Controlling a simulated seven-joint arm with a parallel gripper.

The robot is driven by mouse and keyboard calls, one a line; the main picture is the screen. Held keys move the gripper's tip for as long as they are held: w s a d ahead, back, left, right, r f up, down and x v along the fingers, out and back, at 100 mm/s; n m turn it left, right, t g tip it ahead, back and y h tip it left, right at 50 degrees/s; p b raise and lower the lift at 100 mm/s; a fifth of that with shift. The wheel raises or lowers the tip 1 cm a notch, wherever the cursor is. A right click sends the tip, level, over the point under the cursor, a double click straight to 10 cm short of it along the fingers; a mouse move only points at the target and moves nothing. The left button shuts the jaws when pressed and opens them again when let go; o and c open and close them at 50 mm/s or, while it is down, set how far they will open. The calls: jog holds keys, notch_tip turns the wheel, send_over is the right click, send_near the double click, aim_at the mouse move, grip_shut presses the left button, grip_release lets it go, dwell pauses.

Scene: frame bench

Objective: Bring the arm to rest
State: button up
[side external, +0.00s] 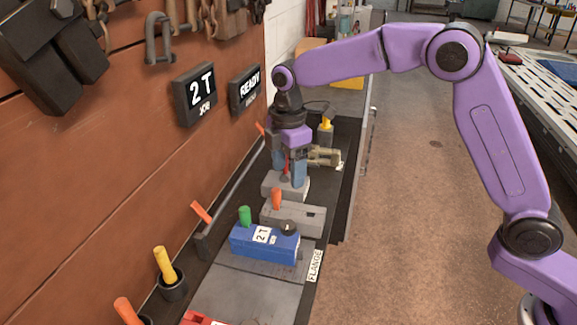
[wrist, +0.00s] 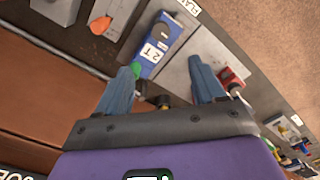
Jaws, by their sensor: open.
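My gripper (side external: 288,172) hangs from the purple arm over the dark bench, its two blue fingers pointing down. In the wrist view my gripper (wrist: 163,75) has its fingers wide apart, with nothing seen held between them. In the side view a grey block (side external: 272,188) with a slim red upright part (side external: 286,163) is at the fingertips; whether they touch cannot be told.
A grey block with an orange handle (side external: 300,217) lies between gripper and blue box. A brass-coloured fitting (side external: 325,155) is close beside the fingers. Orange and yellow handles (side external: 164,263) line the wall side. Signs (side external: 195,95) hang on the wall.

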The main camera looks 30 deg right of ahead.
jog(key=shift+s, duration=0.1)
jog(key=s+d+m, duration=0.2)
jog(key=s+d, duration=0.4)
jog(key=s, duration=0.5)
jog(key=s+d+m, duration=0.2)
jog(key=s+d, duration=0.4)
jog(key=s, duration=0.6)
jog(key=s+d+m, duration=0.1)
jog(key=s+d, duration=0.5)
jog(key=s, duration=0.6)
jog(key=shift+s+d+r+m, duration=0.15)
jog(key=shift+s+r+m, duration=0.1)
jog(key=shift+m, duration=0.15)
